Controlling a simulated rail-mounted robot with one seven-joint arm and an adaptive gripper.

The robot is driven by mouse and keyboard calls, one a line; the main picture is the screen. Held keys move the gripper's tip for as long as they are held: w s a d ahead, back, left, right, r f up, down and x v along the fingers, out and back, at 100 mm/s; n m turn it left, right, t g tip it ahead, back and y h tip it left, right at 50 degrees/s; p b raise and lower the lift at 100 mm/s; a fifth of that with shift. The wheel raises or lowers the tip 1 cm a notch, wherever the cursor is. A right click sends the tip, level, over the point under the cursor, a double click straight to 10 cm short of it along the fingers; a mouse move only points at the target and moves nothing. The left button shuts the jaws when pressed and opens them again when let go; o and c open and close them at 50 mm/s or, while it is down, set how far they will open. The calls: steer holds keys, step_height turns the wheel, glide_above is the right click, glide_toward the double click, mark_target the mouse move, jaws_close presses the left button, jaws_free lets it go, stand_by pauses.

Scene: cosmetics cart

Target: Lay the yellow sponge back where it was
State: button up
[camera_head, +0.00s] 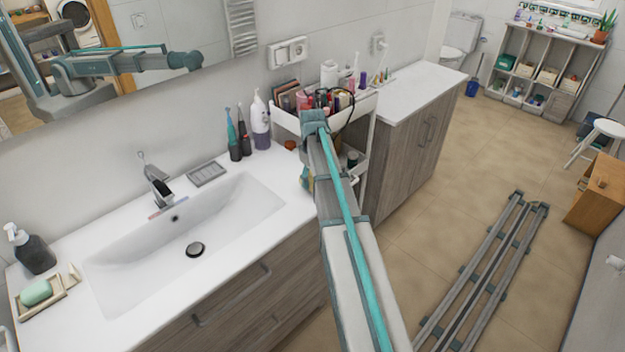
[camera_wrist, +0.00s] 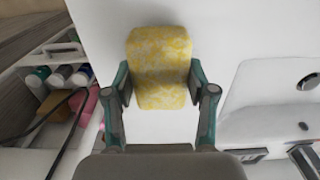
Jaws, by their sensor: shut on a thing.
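The yellow sponge (camera_wrist: 160,62), mottled with paler patches, is between the two fingers of my gripper (camera_wrist: 160,88) in the wrist view. The fingers are shut on its two sides. Behind it is the white washbasin counter (camera_wrist: 215,30), between the cart and the basin. I cannot tell whether the sponge touches the counter. In the head view my arm hides most of the gripper and sponge; only a small teal and yellowish part (camera_head: 306,180) shows left of the arm, by the counter's right end.
A white cart (camera_head: 365,108) filled with cosmetics stands right of the counter; its bottles (camera_wrist: 60,76) show at left in the wrist view. The basin (camera_head: 225,225) is left of my gripper. Brushes and a purple-white bottle (camera_head: 260,125) stand at the counter's back. A soap dish (camera_head: 50,290) is front left.

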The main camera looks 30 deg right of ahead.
steer(key=shift+f, duration=0.65)
steer(key=shift+f, duration=0.2)
steer(key=o, duration=1)
step_height(320, 180, up, 12)
steer(key=b, duration=0.3)
steer(key=shift+r, duration=0.2)
